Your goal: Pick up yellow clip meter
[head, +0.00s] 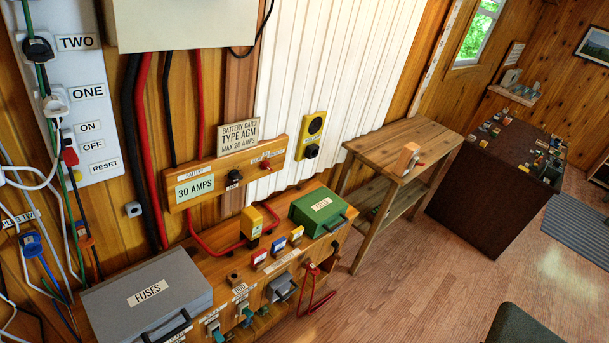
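A yellow device (251,222), which looks like the yellow clip meter, stands upright at the back of the wooden bench (235,268). It is left of the green box (318,212) and behind small red, blue and yellow blocks. A red cable runs close by it; I cannot tell whether they touch. A yellow plate (314,125) with black round parts is on the white wall panel. My gripper is not in view.
A grey FUSES case (150,295) fills the bench's left end. Labelled switches line its front. A wooden side table (405,140) bears an orange-and-white item (407,158). A dark cabinet (490,175) stands farther right. Wooden floor (420,260) is open between; a dark green object (522,325) is at lower right.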

